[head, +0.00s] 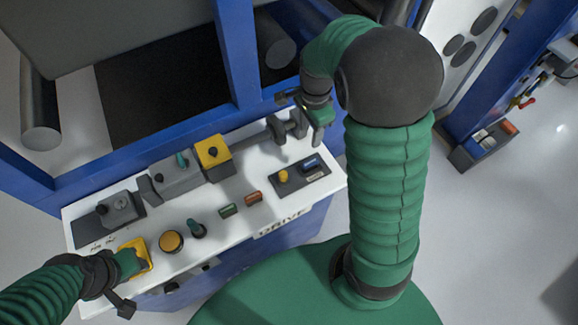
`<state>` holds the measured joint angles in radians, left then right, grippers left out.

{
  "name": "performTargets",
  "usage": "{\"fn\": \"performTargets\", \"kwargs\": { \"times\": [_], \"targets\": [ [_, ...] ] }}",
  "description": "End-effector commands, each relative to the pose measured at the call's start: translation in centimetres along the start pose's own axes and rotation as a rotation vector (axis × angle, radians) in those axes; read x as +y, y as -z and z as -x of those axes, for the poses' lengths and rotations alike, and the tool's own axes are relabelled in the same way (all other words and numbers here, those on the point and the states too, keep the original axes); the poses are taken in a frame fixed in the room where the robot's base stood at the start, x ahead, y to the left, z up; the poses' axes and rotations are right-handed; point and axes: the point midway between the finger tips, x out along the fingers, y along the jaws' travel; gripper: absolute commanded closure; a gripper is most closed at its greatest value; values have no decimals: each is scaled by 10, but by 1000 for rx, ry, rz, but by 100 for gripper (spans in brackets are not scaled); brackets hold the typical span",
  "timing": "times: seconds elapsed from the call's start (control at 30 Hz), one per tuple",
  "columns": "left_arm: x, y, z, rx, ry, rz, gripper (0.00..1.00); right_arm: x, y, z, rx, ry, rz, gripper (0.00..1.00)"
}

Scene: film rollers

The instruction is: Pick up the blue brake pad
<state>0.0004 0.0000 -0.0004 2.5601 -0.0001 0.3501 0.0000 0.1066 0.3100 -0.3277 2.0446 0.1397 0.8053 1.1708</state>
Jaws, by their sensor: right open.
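A small blue block (309,163), which looks like the blue brake pad, lies on a dark plate at the right end of the white control panel (210,240), beside a yellow knob (283,176). My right gripper (308,118) is open, above and behind the blue block and apart from it, near the panel's back right. Its fingers are small and partly hidden by its own wrist. My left gripper (126,278) is low at the left, over the panel's front left by a yellow square (140,250). Its jaws are not clear.
A green block (228,210) and an orange-brown block (253,198) lie on the panel. A grey lever (287,125), a yellow box (213,157) and several knobs stand up from it. Blue machine frame (236,50) rises behind. A bin (482,147) with coloured pieces stands at right.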

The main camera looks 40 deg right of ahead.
Motion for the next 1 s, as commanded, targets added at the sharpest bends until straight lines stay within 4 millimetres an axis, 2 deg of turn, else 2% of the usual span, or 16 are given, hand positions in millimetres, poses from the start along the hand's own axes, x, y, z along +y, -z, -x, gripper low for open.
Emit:
{"fn": "performTargets", "kwargs": {
  "times": [0.2, 0.4, 0.57, 0.8, 1.0],
  "targets": [
    [0, -2, -7, 0, 0, -1, 64, 2, 2, -58, -2, -9, 2, 56],
    [0, -2, -11, 0, 0, -1, 64, 2, -1, -100, 1, -6, 3, 56],
    [0, -2, -11, 0, 0, -1, 64, 2, -2, -115, 3, -4, 4, 56],
    [0, -3, -12, 0, 0, 0, 64, 0, 3, -156, 0, -5, 4, 56],
    [0, -3, -12, 0, 0, -1, 64, 0, 3, -161, 1, 0, 5, 56]
  ]
}}
